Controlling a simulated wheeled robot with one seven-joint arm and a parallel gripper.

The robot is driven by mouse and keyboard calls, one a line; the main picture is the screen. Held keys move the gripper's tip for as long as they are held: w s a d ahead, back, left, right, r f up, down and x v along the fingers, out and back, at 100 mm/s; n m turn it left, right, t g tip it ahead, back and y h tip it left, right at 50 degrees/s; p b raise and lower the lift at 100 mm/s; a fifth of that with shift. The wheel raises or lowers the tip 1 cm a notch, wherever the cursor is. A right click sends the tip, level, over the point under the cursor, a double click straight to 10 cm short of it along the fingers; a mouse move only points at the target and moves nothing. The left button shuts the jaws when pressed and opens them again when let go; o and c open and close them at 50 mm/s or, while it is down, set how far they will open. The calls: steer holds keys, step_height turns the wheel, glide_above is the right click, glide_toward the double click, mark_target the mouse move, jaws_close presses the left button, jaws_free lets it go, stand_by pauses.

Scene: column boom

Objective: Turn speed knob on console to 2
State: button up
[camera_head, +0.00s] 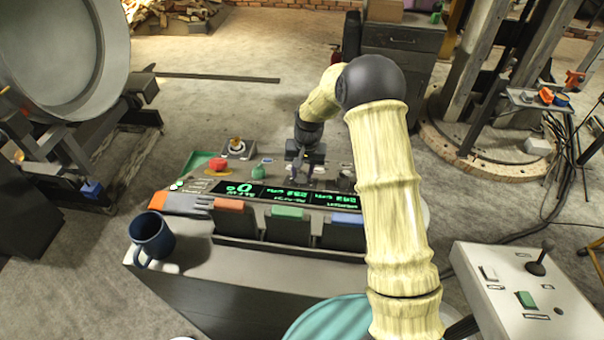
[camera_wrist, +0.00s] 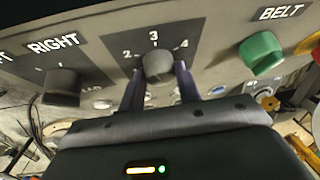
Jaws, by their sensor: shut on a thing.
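The speed knob (camera_wrist: 158,65) is a dark round knob on the grey console face in the wrist view. White marks 2, 3 and 4 arc around it, with 3 at the top and 2 at the left. My gripper (camera_wrist: 160,78) has one finger on each side of the knob and is shut on it. I cannot make out the knob's pointer clearly. In the head view my gripper (camera_head: 303,170) is at the far side of the console (camera_head: 200,230), and the knob there is hidden or too small to tell.
A dark RIGHT knob (camera_wrist: 62,84) is left of the gripper and a green BELT knob (camera_wrist: 261,52) is to its right. A blue mug (camera_head: 152,238) stands on the console's left end. A joystick box (camera_head: 520,290) is at the lower right.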

steer(key=n, duration=0.1)
steer(key=n+y+b, duration=0.2)
steer(key=n, duration=0.1)
steer(key=shift+d+f, duration=0.2)
steer(key=shift+d, duration=0.05)
steer(key=shift+w+d+n+g+y+b, duration=0.1)
steer(key=shift+n+g+y+b, duration=0.65)
steer(key=shift+n, duration=0.85)
steer(key=shift+y, duration=0.25)
steer(key=o, duration=1)
steer(key=shift+r, duration=0.1)
